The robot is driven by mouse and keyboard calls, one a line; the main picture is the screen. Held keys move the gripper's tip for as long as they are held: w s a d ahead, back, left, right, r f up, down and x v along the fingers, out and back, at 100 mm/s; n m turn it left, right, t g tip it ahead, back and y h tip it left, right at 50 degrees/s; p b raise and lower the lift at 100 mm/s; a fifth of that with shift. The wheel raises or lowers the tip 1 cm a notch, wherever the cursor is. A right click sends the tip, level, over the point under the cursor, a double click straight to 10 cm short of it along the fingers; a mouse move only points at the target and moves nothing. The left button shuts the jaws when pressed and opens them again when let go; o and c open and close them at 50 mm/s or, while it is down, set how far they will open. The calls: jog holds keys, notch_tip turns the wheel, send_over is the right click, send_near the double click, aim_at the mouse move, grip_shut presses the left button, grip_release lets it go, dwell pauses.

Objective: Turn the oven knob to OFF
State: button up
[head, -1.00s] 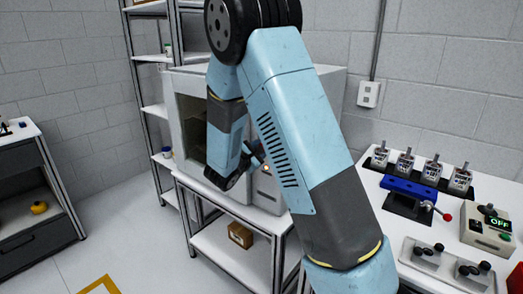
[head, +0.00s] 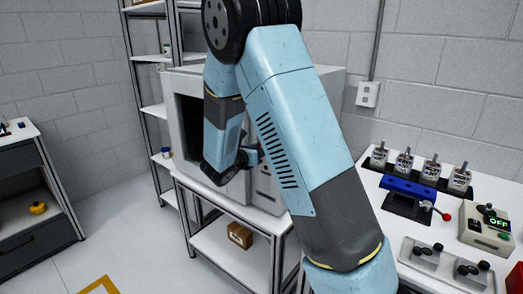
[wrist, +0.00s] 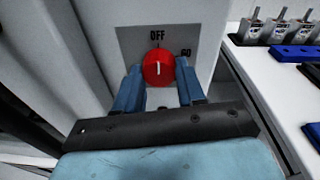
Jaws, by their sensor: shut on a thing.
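The red oven knob (wrist: 158,68) shows in the wrist view on a grey dial plate (wrist: 130,38) with the marks OFF and 60. Its white line points up, toward OFF. My gripper (wrist: 159,80) has its two blue fingers on either side of the knob, shut on it. In the head view the light-coloured oven (head: 330,88) stands on a metal table, partly hidden by my arm. Its front opening (head: 188,115) looks dark. My gripper (head: 250,155) reaches the oven's front panel (head: 265,190), and the knob is hidden there.
A cardboard box (head: 240,235) is on the shelf under the oven.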

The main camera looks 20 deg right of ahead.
jog(key=shift+w+a+r+n, duration=0.15)
jog(key=shift+a+r+n, duration=0.05)
jog(key=shift+n, duration=0.3)
jog(key=o, duration=0.8)
jog(key=shift+c, duration=0.2)
jog(key=shift+o, duration=1.4)
jog(key=shift+d+f, duration=0.1)
jog(key=v, duration=1.4)
jog(key=shift+f, duration=0.15)
